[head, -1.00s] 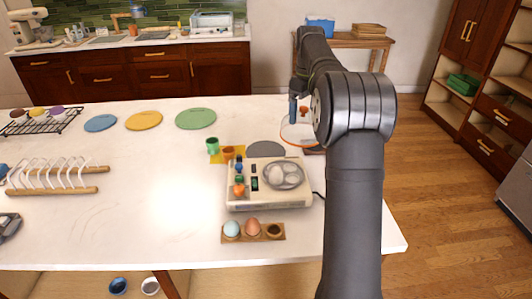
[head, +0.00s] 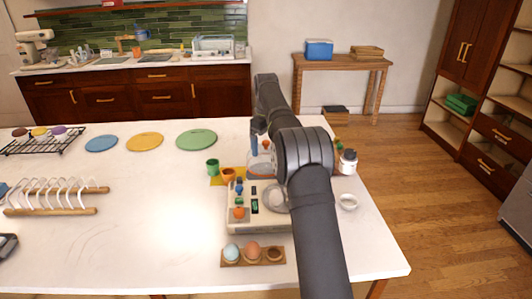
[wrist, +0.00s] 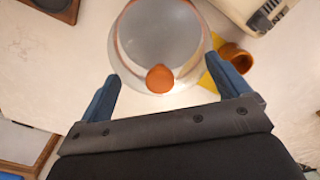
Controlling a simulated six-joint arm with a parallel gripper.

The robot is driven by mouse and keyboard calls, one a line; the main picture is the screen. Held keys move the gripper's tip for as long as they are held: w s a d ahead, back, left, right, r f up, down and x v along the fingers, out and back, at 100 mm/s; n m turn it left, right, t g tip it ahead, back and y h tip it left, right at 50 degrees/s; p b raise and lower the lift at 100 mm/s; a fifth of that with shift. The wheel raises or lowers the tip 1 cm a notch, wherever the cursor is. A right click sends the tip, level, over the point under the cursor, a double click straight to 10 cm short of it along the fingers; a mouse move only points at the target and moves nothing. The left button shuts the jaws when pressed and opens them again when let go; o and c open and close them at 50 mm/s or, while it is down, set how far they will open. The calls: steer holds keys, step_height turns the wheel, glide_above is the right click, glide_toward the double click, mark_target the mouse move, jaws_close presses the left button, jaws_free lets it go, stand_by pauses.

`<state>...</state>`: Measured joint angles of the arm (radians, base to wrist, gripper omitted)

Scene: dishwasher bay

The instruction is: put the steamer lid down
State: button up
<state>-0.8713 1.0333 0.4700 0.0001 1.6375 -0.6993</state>
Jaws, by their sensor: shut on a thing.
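The steamer lid (head: 262,168) is a clear dome with an orange rim and an orange knob (wrist: 160,79). In the head view it is just behind the cream egg steamer (head: 240,222), over the spot of a grey round mat. It fills the upper middle of the wrist view (wrist: 160,35). In the head view my gripper (head: 258,140) is partly hidden by my arm. I cannot tell whether the rim touches the surface below.
An orange cup (head: 228,175) and a green cup (head: 212,167) stand on a yellow cloth close left of the lid. An egg holder (head: 253,255) lies in front of the steamer. A white-capped jar (head: 347,162) and a small bowl (head: 348,201) are at the right.

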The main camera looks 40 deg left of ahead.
mark_target(266, 152)
steer(key=shift+f, duration=1.95)
steer(key=shift+f, duration=0.15)
steer(key=o, duration=0.9)
steer(key=shift+o, duration=0.2)
step_height(266, 152, up, 12)
steer(key=shift+r, duration=0.15)
steer(key=shift+f, duration=5.15)
